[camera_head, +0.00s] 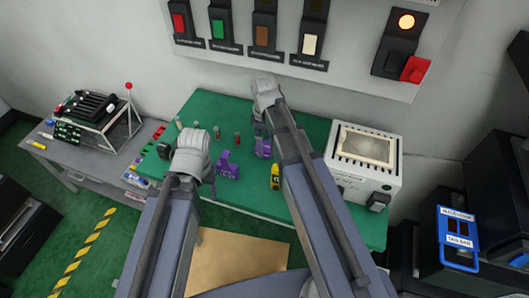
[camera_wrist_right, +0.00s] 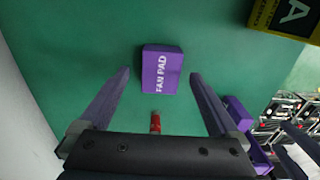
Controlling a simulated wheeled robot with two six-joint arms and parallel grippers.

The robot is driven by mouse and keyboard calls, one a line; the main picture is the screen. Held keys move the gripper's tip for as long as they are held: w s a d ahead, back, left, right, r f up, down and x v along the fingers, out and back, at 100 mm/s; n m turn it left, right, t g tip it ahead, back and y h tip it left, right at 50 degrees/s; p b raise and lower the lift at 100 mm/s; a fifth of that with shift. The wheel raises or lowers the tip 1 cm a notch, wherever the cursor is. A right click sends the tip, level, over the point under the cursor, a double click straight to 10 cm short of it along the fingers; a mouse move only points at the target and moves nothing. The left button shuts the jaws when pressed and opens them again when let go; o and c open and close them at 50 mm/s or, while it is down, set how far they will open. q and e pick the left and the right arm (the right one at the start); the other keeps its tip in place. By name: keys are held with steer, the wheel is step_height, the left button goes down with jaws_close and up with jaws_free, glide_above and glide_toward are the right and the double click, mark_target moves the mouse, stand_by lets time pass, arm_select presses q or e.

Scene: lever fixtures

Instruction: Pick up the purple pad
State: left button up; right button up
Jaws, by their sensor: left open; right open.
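The purple pad (camera_wrist_right: 162,70), labelled "FAN PAD", lies on the green mat. In the right wrist view it is ahead of the right gripper (camera_wrist_right: 159,74), in the gap between the open fingers, with green showing on both sides. It also shows in the head view (camera_head: 263,148), just left of the right forearm.
A red peg (camera_wrist_right: 155,122) stands between the right fingers near the palm. A purple fixture (camera_head: 228,166) is between the arms. A yellow block (camera_head: 275,176) lies nearby. A white box (camera_head: 362,163) stands to the right. The wall panel (camera_head: 300,72) rises behind the table.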

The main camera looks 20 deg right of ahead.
step_height(320, 180, down, 3)
steer(key=shift+r+b, duration=0.1)
steer(key=shift+b, duration=0.85)
arm_select(q)
step_height(320, 180, down, 3)
steer(key=shift+r, duration=0.1)
arm_select(e)
steer(key=shift+s+r, duration=0.1)
steer(key=shift+c, duration=0.3)
steer(key=c, duration=1.4)
